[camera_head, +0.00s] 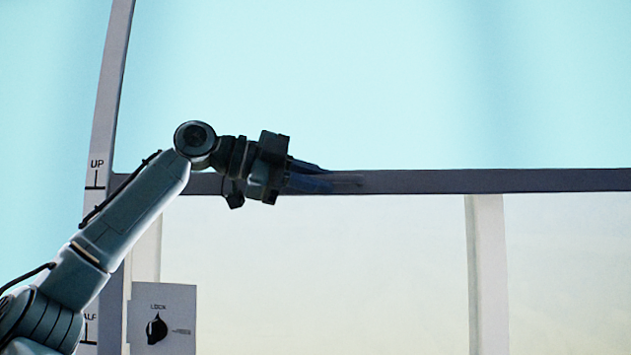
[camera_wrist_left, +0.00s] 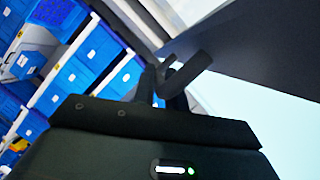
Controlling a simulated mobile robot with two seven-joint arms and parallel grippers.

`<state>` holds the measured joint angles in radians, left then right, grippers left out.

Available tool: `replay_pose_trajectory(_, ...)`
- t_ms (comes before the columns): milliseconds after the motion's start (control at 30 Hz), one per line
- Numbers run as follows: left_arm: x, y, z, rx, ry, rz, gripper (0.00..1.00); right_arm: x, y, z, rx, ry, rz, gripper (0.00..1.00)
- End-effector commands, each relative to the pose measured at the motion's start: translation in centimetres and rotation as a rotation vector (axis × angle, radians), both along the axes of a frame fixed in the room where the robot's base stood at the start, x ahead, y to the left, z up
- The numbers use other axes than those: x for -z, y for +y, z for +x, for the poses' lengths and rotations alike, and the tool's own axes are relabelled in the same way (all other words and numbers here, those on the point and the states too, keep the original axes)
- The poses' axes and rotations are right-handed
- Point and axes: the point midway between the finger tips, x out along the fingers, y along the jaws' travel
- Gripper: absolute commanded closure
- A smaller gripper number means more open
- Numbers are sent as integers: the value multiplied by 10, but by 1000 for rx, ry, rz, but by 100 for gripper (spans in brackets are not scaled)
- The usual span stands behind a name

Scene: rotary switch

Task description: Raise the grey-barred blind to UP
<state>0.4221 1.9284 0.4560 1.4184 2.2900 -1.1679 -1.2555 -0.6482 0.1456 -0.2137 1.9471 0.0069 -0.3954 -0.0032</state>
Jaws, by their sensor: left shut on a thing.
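The long grey bar (camera_head: 480,181) of the blind runs nearly level across the head view, level with the line below the UP mark (camera_head: 96,166) on the left post. My left gripper (camera_head: 318,182) is at the bar, left of the middle, shut on it; the fingertips blend with the dark bar. In the left wrist view the gripper fingers (camera_wrist_left: 174,80) are beside a broad dark grey surface, and the grip itself is partly hidden. My right gripper is not in view.
A white plate with a black LOCK knob (camera_head: 157,329) is below the bar at the left. The post's lower mark is partly hidden by my left arm. A pale upright (camera_head: 488,275) stands below the bar. Blue bins (camera_wrist_left: 100,50) show in the left wrist view.

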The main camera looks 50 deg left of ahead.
Motion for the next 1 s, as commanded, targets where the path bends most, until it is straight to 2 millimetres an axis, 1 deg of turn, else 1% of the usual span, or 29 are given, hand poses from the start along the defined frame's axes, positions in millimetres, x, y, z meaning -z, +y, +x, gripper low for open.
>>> replay_pose_trajectory(33, -8, 2, -2, -9, -22, 2, 86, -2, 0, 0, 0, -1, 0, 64)
replay_pose_trajectory(300, -6, 1, -2, -7, -18, 1, 66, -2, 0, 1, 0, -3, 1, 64)
replay_pose_trajectory(533, -5, 1, -2, -6, -14, 0, 66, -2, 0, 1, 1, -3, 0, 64)
replay_pose_trajectory(633, -6, 3, -7, -5, -15, 0, 66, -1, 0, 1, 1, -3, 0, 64)
replay_pose_trajectory(767, -10, 11, -26, -6, -18, -1, 66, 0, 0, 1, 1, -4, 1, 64)
replay_pose_trajectory(1000, -22, 30, -75, -6, -20, -2, 66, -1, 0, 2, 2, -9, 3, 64)
